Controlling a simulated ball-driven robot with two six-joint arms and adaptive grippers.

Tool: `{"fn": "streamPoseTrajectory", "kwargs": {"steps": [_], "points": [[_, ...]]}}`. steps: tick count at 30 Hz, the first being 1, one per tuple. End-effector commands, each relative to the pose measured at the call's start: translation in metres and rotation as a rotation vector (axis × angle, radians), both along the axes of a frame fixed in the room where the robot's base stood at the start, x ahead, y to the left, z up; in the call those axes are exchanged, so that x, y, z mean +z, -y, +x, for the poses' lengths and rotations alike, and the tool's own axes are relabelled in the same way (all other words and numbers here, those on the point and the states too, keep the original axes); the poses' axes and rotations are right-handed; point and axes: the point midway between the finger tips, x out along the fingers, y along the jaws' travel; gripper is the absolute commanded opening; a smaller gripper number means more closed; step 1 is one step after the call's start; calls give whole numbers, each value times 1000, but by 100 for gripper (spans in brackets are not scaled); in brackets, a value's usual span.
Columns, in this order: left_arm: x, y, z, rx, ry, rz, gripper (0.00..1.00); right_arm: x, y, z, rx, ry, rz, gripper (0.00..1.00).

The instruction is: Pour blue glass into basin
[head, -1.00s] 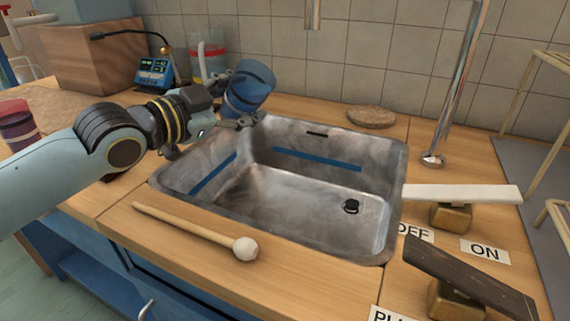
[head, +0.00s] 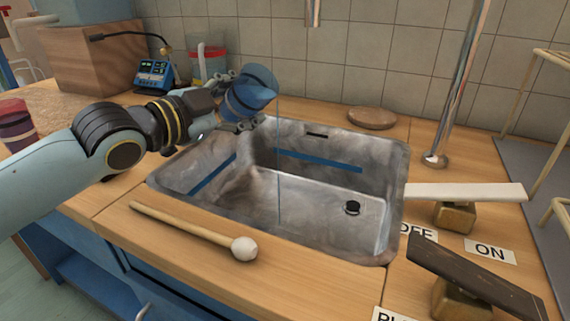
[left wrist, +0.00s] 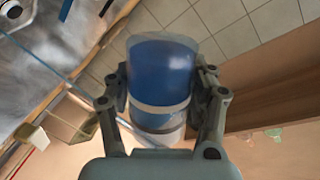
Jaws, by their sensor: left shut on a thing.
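The blue glass (head: 248,92) is held in my left gripper (head: 246,108) above the back left corner of the basin. It is tilted to the right, with its mouth over the basin. A thin stream falls from its rim down into the basin (head: 330,245). In the left wrist view the glass (left wrist: 160,75) stands between the two fingers of my left gripper (left wrist: 165,100), which are shut on it. A dark round drain piece sits on the basin floor (head: 352,208). My right gripper is not in view.
A mallet (head: 190,231) lies on the counter in front of the basin. A cork disc (head: 372,118) lies behind it. Two lever paddles (head: 465,192) with ON and OFF labels stand to the right. A tall pipe (head: 455,95) rises at the back right.

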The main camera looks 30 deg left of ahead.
Motion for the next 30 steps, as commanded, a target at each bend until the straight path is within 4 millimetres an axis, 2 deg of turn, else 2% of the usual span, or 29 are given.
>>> {"fn": "streamPoseTrajectory", "kwargs": {"steps": [30], "points": [[-3, -1, 0, -1, 21, 113, 8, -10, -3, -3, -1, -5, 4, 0]]}}
